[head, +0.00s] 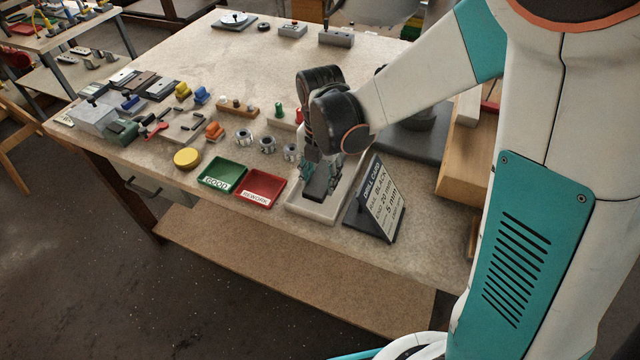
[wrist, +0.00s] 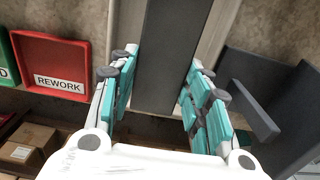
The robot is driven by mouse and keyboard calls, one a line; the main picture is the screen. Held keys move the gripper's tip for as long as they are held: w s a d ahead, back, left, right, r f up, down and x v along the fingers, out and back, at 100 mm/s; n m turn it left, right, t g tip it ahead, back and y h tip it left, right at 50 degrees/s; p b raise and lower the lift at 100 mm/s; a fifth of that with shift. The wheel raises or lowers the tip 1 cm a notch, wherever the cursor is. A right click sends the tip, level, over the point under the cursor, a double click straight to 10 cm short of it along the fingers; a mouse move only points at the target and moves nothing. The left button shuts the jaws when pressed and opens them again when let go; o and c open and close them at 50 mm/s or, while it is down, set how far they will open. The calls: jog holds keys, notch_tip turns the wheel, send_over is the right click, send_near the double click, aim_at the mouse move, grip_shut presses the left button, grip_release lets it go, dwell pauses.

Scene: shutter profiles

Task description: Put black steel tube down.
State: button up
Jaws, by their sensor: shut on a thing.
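The black steel tube (head: 321,184) is a dark, square-edged bar. In the wrist view the tube (wrist: 172,50) runs up the middle between my two teal-padded fingers. My gripper (head: 314,172) is shut on it and points down; in the wrist view my gripper (wrist: 160,95) has a finger on each side. The tube is over or in a shallow pale tray (head: 312,210) at the table's front edge. I cannot tell whether it touches the tray floor. My gripper and arm hide the tube's far part.
A green GOOD tray (head: 222,174) and a red REWORK tray (head: 262,187) lie left of the pale tray. A drill card on a dark stand (head: 378,205) stands close on its right. Metal rings, blocks and tools crowd the left; the back middle of the table (head: 240,65) is clear.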

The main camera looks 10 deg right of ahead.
jog(key=shift+f+b, duration=0.35)
jog(key=shift+f, duration=1.15)
jog(key=shift+f, duration=0.2)
jog(key=o, duration=1.5)
jog(key=shift+r, duration=0.1)
jog(key=shift+r, duration=0.1)
